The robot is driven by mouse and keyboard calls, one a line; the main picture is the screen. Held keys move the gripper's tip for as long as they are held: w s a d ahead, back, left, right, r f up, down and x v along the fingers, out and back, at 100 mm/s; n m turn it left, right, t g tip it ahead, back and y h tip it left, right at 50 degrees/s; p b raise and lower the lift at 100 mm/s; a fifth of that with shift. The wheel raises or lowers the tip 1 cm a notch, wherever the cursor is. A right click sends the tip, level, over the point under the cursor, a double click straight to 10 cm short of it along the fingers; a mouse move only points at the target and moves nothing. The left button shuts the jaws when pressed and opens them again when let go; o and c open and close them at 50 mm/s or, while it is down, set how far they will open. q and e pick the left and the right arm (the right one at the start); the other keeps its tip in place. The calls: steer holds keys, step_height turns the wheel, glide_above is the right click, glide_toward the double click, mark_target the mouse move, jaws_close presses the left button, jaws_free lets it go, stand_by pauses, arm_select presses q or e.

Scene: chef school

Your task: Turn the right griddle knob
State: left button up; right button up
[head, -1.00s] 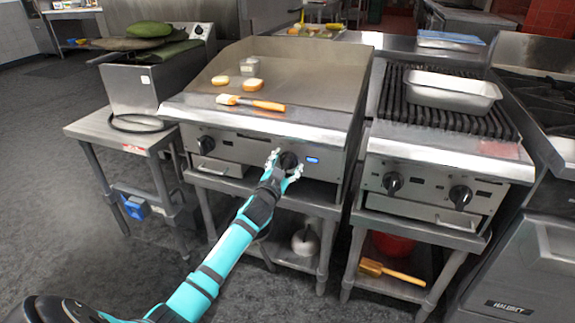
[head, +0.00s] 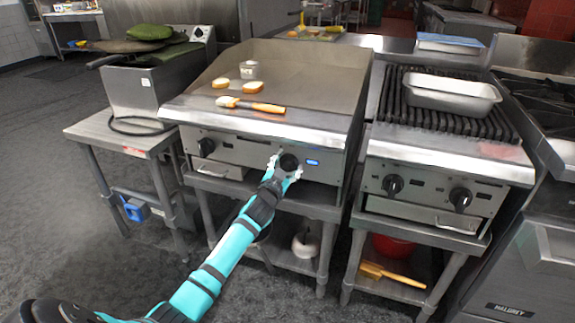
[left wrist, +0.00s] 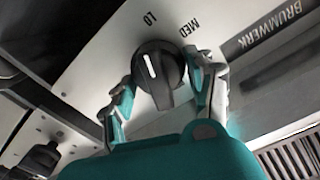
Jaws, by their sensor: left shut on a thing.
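The right griddle knob (head: 289,162) is black and round, on the griddle's steel front panel beside a small blue display. In the left wrist view the gripper (left wrist: 162,95) is shut on the knob. My right gripper is not in view.
The griddle (head: 300,70) carries bread pieces, a small metal cup (head: 249,69) and an orange-handled brush (head: 252,106). The left griddle knob (head: 206,147) is on the same panel. A grill (head: 440,150) with its own knobs stands right. Open floor lies at left.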

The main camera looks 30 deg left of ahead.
arm_select(q)
steer(key=shift+d+m+p, duration=0.1)
steer(key=shift+m+p, duration=0.2)
steer(key=shift+m, duration=0.6)
steer(key=m, duration=0.3)
steer(key=shift+f+m+p, duration=0.15)
steer(key=shift+m+p, duration=0.15)
steer(key=shift+p, duration=0.1)
steer(key=m, duration=0.2)
steer(key=shift+d+f+m, duration=0.1)
steer(key=shift+m, duration=0.2)
steer(key=shift+d+f+m, duration=0.1)
steer(key=shift+f+m, duration=0.05)
steer(key=shift+m, duration=1.55)
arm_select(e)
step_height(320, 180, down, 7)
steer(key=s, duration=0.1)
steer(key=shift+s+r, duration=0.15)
arm_select(q)
steer(key=o, duration=0.8)
steer(key=shift+s, duration=0.1)
